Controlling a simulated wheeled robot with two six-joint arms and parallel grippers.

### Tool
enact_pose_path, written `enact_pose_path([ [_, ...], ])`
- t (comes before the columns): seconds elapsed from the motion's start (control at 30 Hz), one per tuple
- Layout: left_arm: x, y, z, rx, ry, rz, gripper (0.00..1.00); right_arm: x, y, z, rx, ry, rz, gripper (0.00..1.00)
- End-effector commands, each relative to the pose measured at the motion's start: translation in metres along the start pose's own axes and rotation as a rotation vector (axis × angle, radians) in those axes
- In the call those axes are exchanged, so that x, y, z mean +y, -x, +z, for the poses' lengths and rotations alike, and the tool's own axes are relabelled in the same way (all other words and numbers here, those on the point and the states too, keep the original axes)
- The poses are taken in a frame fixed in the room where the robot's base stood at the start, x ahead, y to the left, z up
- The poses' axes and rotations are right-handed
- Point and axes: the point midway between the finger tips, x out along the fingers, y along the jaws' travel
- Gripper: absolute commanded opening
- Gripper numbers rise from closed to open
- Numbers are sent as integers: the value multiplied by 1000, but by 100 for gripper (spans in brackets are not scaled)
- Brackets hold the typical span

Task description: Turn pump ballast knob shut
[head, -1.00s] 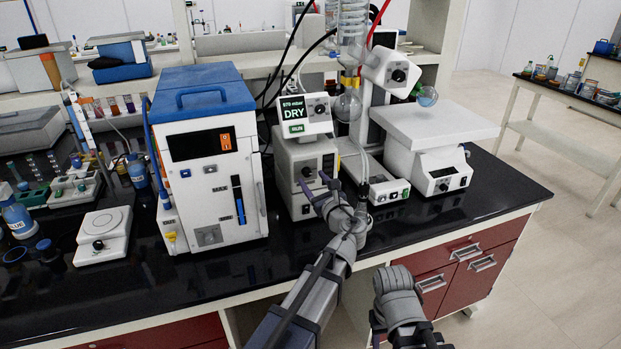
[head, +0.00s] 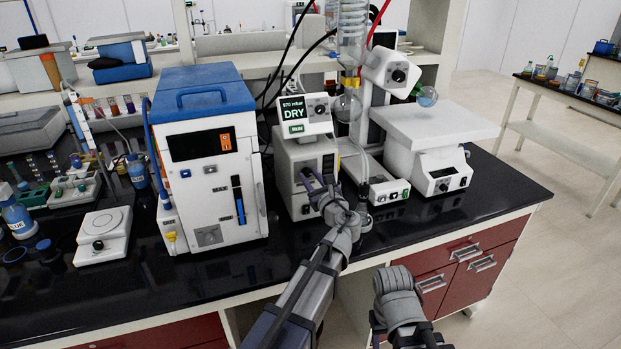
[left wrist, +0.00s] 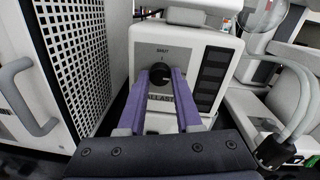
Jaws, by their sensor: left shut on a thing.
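The pump (head: 297,160) is a light grey and white box with a dark front strip, standing on the black bench. Its round black ballast knob (left wrist: 160,73) shows in the left wrist view, with "SHUT" printed above it and "BALLAST" below. I cannot tell which way the knob points. My left gripper (left wrist: 161,78) is shut on the knob, one purple finger on each side. In the head view my left gripper (head: 315,183) is at the pump's front and hides the knob. My right gripper is not in view; only grey right arm parts show.
A blue-topped white unit (head: 207,150) stands close left of the pump. A small display box (head: 303,115) reading "DRY" sits above the pump. Glassware (head: 348,103) and a white-topped instrument (head: 435,125) stand to the right. The bench front edge is close below my left arm.

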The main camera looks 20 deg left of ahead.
Motion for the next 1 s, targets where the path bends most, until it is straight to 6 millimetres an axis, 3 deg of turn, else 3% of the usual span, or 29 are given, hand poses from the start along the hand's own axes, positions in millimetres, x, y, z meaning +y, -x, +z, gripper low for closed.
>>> enact_pose_path([
  [0.13,0,0,0,0,0,0,0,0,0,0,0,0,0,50],
  [0.57,0,0,0,2,27,1,0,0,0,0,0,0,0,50],
  [1.0,1,0,1,19,344,5,0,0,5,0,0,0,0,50],
])
